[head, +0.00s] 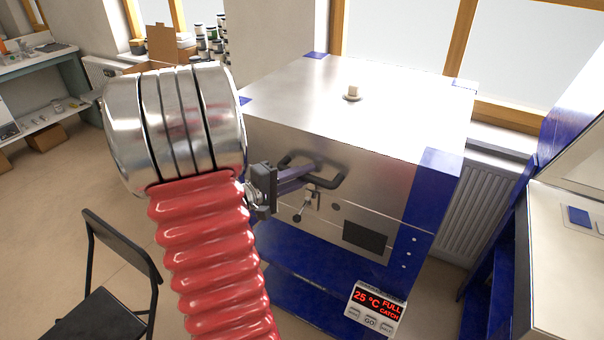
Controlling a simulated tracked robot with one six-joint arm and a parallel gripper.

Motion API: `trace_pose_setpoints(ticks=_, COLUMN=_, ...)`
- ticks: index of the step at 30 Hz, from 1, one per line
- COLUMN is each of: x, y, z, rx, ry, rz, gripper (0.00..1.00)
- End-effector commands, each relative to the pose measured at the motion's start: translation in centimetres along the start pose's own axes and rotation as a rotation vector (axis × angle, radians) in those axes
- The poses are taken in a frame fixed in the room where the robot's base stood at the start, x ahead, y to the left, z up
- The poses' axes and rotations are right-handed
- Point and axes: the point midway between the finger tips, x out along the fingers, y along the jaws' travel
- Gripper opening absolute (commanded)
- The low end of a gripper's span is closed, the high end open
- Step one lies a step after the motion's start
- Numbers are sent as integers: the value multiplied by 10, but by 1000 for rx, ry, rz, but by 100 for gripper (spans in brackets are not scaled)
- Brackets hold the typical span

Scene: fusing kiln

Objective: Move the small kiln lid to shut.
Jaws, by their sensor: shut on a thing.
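The small kiln (365,240) stands ahead in the head view, with a silver upper body and blue corners and base. Its lid (300,100) is the broad silver top, which looks level and down; I cannot tell whether a thin gap is left at the front seam. A black bar handle (342,167) sticks out from the front face. My gripper (305,176) is shut on this handle from the left, its fingers partly covering the bar. A small metal catch (311,197) sits just below the handle. My arm hides the left front of the kiln.
A display (374,309) on the kiln's lower front reads 25 °C, FULL, CATCH. A small knob (352,92) sits on the top. A black chair (110,280) stands at the left. A radiator (470,200) and pale equipment (570,240) are close on the right.

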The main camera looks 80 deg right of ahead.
Motion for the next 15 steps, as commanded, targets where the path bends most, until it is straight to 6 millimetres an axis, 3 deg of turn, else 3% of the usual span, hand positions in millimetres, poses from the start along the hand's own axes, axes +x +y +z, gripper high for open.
trace_pose_setpoints(ticks=1, x=-2, y=-17, z=4, rx=-23, ry=0, rz=-33, gripper=0)
trace_pose_setpoints(ticks=4, x=-1, y=-17, z=4, rx=-24, ry=-2, rz=-34, gripper=0)
trace_pose_setpoints(ticks=5, x=-1, y=-17, z=4, rx=-24, ry=-3, rz=-34, gripper=20)
trace_pose_setpoints(ticks=12, x=0, y=-16, z=5, rx=-22, ry=-5, rz=-33, gripper=36)
trace_pose_setpoints(ticks=15, x=1, y=-15, z=5, rx=-20, ry=-6, rz=-31, gripper=36)
